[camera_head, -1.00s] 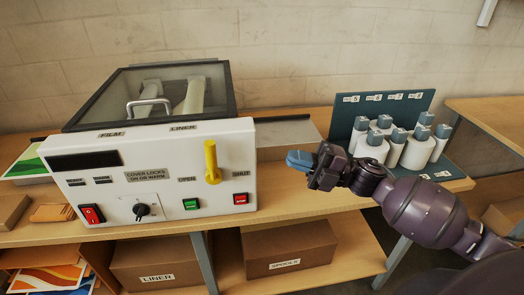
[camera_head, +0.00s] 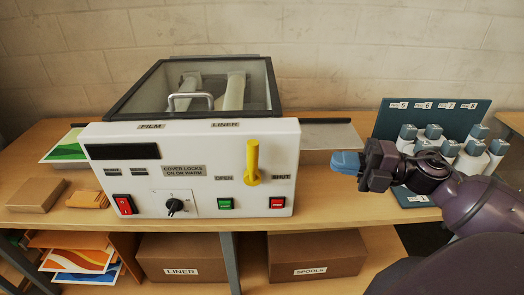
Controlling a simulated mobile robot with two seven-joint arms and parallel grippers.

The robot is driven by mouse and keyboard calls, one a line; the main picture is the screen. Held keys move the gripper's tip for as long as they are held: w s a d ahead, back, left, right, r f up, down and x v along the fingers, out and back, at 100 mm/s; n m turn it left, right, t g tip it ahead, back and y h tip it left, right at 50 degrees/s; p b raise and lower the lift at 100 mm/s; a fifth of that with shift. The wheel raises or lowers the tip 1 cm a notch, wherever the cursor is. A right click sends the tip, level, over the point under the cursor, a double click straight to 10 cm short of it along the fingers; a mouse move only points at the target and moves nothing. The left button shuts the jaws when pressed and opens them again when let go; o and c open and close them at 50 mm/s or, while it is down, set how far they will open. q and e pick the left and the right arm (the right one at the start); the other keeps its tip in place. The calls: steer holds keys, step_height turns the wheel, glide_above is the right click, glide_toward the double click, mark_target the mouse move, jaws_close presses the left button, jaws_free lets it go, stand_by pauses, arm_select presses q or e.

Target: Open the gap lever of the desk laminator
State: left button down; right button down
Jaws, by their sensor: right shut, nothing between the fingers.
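The desk laminator (camera_head: 100,185) stands on the wooden table, with a white front panel and a dark-framed clear cover (camera_head: 255,80) closed on top. Its yellow gap lever (camera_head: 253,160) points up from a pivot on the right half of the panel, between the OPEN and SHUT labels and nearer SHUT. My right gripper (camera_head: 343,163), with blue fingertips, is shut and empty. It is to the right of the laminator, apart from the lever, at about the lever's height in the picture. My left gripper is not in view.
A green button (camera_head: 225,204), red button (camera_head: 277,203), red switch (camera_head: 124,205) and black knob (camera_head: 174,205) sit below the lever's height. A dark rack (camera_head: 385,122) with several white spools stands right. Boxes (camera_head: 316,252) lie on the lower shelf.

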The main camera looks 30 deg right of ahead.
steer(key=shift+w+a, duration=0.1)
steer(key=p, duration=0.2)
glide_toward(253, 162)
steer(key=w+a, duration=0.1)
steer(key=w+a+r, duration=0.1)
steer(key=w, duration=0.1)
steer(key=w+a+r, duration=0.1)
steer(key=shift+w+r, duration=0.15)
steer(key=shift+w, duration=0.1)
steer(key=shift+w+a+p, duration=0.3)
steer(key=shift+w+a, duration=0.1)
steer(key=shift+a, duration=0.1)
